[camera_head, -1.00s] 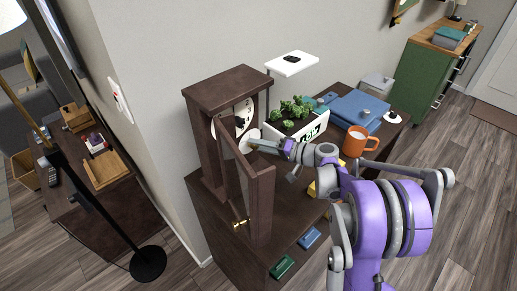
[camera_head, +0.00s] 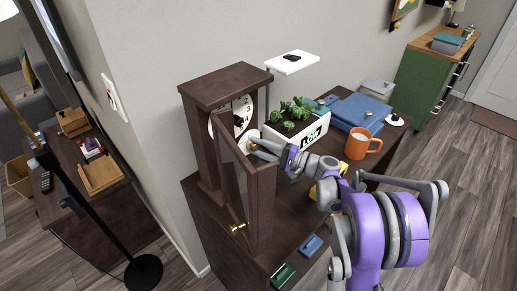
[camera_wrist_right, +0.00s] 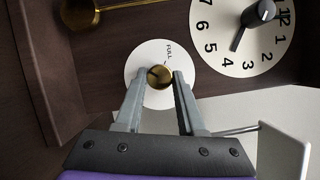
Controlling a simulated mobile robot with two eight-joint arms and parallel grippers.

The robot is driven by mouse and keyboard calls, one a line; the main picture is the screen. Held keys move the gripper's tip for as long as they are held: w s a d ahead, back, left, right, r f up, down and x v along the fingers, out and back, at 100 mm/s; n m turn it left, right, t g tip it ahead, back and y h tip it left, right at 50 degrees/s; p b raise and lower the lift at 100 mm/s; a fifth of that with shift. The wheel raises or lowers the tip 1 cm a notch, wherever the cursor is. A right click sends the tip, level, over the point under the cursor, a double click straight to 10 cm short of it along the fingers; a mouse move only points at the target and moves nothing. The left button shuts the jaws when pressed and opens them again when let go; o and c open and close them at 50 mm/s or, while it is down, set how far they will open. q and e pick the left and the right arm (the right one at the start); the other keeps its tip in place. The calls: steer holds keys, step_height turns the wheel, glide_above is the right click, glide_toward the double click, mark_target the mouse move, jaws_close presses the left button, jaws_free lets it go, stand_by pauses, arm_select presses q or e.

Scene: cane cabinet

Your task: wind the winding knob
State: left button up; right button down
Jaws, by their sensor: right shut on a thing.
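A dark wood clock (camera_head: 212,92) stands on the cabinet with its front door (camera_head: 262,200) swung open. The winding knob (camera_wrist_right: 158,76) is a small brass knob with a dark mark, in the middle of a white disc (camera_wrist_right: 141,92) marked FULL, beside the numbered clock dial (camera_wrist_right: 232,58). My right gripper (camera_wrist_right: 156,84) has its two grey fingertips on either side of the knob and is shut on it. In the head view my right gripper (camera_head: 254,145) reaches in past the door, and the knob is hidden there. My left gripper is not in view.
A white planter (camera_head: 308,138) with green plants stands right beside the clock. An orange mug (camera_head: 359,144), blue books (camera_head: 358,110) and small blue and green items (camera_head: 312,245) lie on the cabinet. The open door stands close to my gripper.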

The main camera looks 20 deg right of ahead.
stand_by(0.4)
steer(key=c, duration=0.5)
jaws_free()
steer(key=v, duration=1)
steer(key=shift+s+d, duration=0.25)
steer(key=shift+s, duration=0.1)
